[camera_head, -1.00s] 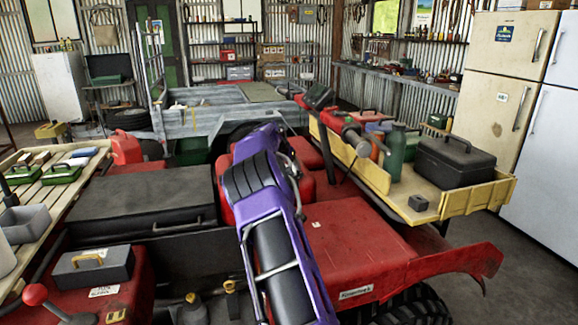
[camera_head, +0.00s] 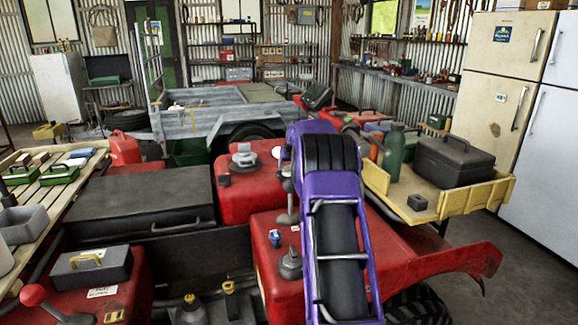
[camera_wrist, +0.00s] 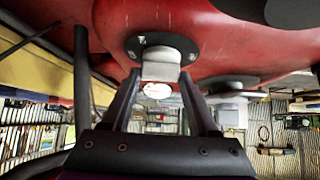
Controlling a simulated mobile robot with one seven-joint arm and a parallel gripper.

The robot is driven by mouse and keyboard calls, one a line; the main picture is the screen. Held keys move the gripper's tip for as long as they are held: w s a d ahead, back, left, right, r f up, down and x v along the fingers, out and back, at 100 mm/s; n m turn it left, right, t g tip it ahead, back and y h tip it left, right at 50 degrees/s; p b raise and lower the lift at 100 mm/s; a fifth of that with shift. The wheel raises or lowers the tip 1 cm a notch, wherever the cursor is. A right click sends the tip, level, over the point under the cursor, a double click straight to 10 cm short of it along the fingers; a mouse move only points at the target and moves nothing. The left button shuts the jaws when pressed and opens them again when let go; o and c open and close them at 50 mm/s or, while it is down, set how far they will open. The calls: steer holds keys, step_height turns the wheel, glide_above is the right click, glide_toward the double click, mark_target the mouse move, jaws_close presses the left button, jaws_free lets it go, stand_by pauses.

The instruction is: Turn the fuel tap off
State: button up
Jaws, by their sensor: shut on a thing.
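In the wrist view, my gripper (camera_wrist: 160,76) has its two dark fingers on either side of a pale grey block with a white round end, which I take to be the fuel tap (camera_wrist: 160,70). The fingers are closed on it. The tap stands out from a dark round plate on a red surface. In the head view, my purple arm covers the gripper and the tap, so neither can be made out there.
A red tank with a grey cap (camera_head: 244,154) stands left of my arm. A grey knob (camera_head: 290,263) and a small blue knob (camera_head: 275,238) sit on red bodywork. A yellow tray (camera_head: 428,208) holds a black case (camera_head: 453,163) at right. In the wrist view, another grey knob (camera_wrist: 230,86) is close by.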

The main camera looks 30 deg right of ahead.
steer(key=shift+d+n+y, duration=0.1)
steer(key=shift+n+y, duration=0.3)
steer(key=shift+n, duration=0.1)
steer(key=o, duration=1.4)
steer(key=shift+s, duration=0.1)
steer(key=v, duration=1.7)
steer(key=shift+s, duration=0.25)
